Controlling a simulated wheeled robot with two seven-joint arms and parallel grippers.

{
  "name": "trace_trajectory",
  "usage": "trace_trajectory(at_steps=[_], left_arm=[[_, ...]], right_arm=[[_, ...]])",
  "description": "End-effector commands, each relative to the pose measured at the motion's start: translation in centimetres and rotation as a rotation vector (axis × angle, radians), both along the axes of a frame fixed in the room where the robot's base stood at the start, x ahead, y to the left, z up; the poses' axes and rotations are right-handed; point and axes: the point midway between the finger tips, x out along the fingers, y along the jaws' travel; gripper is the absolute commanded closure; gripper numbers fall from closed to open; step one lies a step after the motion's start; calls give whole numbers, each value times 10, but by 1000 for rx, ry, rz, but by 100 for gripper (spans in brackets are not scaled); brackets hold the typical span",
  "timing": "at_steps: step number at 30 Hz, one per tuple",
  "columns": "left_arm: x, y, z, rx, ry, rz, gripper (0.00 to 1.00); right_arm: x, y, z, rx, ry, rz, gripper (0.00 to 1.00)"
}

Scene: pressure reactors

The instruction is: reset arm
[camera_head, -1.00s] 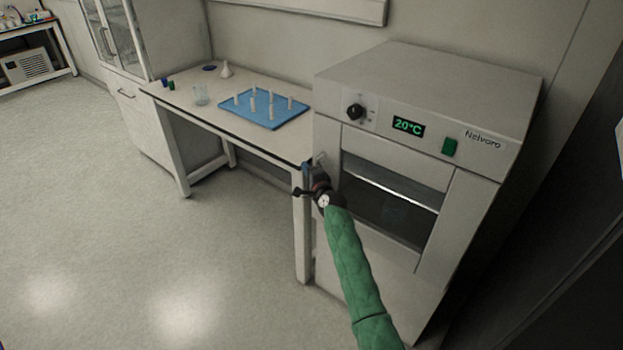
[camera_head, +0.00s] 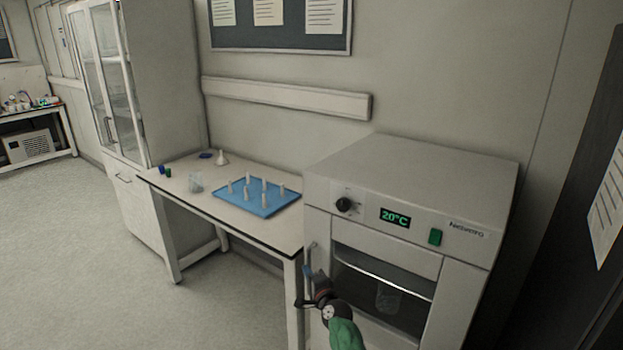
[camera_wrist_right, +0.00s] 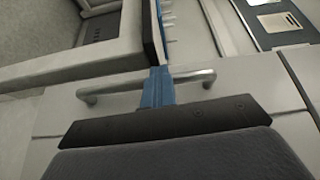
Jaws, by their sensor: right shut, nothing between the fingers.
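My right arm, in a green sleeve, comes in from the bottom of the head view. My right gripper (camera_head: 309,272) is in front of the left side of the grey oven (camera_head: 415,168), by its vertical door handle (camera_head: 310,258). In the right wrist view the blue fingers (camera_wrist_right: 157,88) are shut together with nothing between them. They overlap the handle bar (camera_wrist_right: 108,87) in that picture; I cannot tell whether they touch it. The oven door is shut, and a glass beaker (camera_head: 388,299) shows dimly through its window. My left gripper is not in view.
A white table (camera_head: 270,231) stands left of the oven. It holds a blue pegged mat (camera_head: 228,196), a glass beaker (camera_head: 196,182) and a white funnel (camera_head: 221,158). A tall cabinet (camera_head: 165,80) stands behind. The floor at left is clear.

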Motion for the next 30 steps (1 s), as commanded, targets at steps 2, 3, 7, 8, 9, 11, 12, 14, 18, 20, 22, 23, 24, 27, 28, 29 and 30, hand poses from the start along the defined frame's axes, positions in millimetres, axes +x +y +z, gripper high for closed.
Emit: trace_trajectory(at_steps=[2,3,7,8,9,11,12,14,18,20,22,23,24,27,28,29,30], left_arm=[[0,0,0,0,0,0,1],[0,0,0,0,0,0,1],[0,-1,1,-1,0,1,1],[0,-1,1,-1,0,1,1],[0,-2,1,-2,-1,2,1],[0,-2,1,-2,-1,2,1],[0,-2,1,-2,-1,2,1],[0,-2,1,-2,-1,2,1],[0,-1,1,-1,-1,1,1],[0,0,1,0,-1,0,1],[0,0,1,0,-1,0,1],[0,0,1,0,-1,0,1],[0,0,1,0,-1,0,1],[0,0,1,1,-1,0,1],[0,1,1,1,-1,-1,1],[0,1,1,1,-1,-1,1],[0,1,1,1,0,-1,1]], right_arm=[[0,-1,-4,-54,-5,14,100],[-2,2,-7,-95,-8,32,100],[-10,13,-21,-310,-21,112,100],[-12,15,-24,-370,-26,134,100],[-15,17,-27,-448,-35,161,100],[-19,17,-31,-567,-47,200,100],[-21,15,-34,-648,-52,225,100],[-25,9,-37,-768,-58,259,100],[-50,-18,-74,-1031,-24,344,100],[-64,-29,-92,-1107,1,376,100],[-83,-43,-115,-1186,35,410,100],[-91,-49,-125,-1217,51,425,100],[-104,-57,-139,-1254,75,444,100],[-140,-78,-176,-1339,141,497,100],[-153,-85,-189,-1362,163,513,100],[-165,-92,-200,-1382,185,528,100],[-183,-101,-215,-1406,215,546,100]])
